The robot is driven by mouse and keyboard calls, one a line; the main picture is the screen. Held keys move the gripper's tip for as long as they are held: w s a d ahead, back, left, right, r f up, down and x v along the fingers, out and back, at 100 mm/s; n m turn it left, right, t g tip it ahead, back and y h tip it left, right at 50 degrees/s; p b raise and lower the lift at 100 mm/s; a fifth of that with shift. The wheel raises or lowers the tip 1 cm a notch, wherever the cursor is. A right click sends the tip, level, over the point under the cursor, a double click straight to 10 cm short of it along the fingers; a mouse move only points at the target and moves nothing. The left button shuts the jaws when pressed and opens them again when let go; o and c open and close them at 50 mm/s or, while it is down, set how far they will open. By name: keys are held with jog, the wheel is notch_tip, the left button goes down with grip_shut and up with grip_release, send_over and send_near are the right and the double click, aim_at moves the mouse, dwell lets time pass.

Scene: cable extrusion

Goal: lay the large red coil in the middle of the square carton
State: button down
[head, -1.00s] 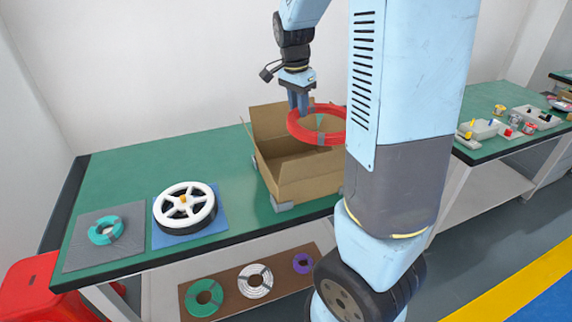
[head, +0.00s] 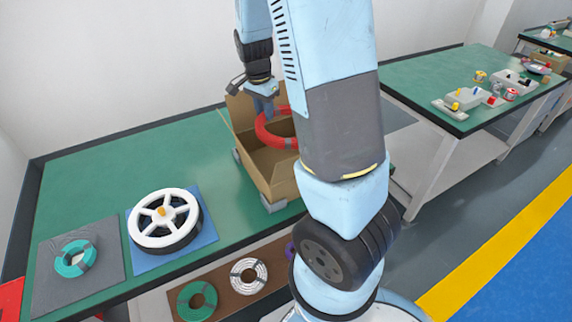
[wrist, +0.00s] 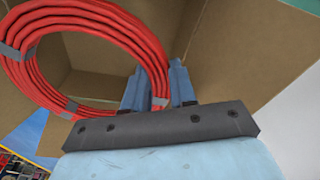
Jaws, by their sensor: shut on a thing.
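The large red coil (head: 268,132) is held in my gripper (head: 264,108) at the open top of the square carton (head: 262,165). In the wrist view the red coil (wrist: 150,55) fills the upper left, with grey tape bands around it. My gripper (wrist: 160,88) is shut on the coil's near rim there. The carton's brown inner walls (wrist: 215,45) show behind and below the coil. My arm hides the right part of the coil and carton in the head view, and I cannot tell how far the coil is from the carton's floor.
On the green table (head: 100,160), a white-and-black reel (head: 170,240) stands on a blue mat and a teal coil (head: 75,258) on a grey mat, both left of the carton. Smaller coils (head: 197,300) lie on a lower shelf. Another table (head: 440,75) stands at right.

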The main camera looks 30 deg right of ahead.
notch_tip(320, 180, down, 12)
jog(key=shift+s+f, duration=0.1)
dwell(0.6)
jog(key=shift+d+f, duration=0.1)
jog(key=shift+f, duration=0.45)
jog(key=c, duration=0.9)
grip_release()
jog(key=shift+r, duration=0.15)
jog(key=r, duration=0.4)
jog(key=a+r, duration=0.1)
jog(key=r, duration=0.8)
jog(key=shift+s+a+r, duration=0.15)
jog(key=shift+s+a, duration=0.1)
jog(key=shift+s, duration=0.05)
jog(key=shift+s+a+r+n+t+y, duration=0.2)
jog(key=shift+s+a+r+n+t, duration=0.75)
jog(key=shift+s+r+n, duration=2.05)
jog(key=shift+s+a+r+n+t+y, duration=0.2)
jog(key=shift+s+a+r+n+t, duration=0.8)
jog(key=shift+s+r, duration=3.55)
jog(key=shift+s+a+r+n+t+y, duration=0.2)
jog(key=shift+s+a+r+n+t, duration=0.7)
jog(key=shift+s+r+n, duration=2.35)
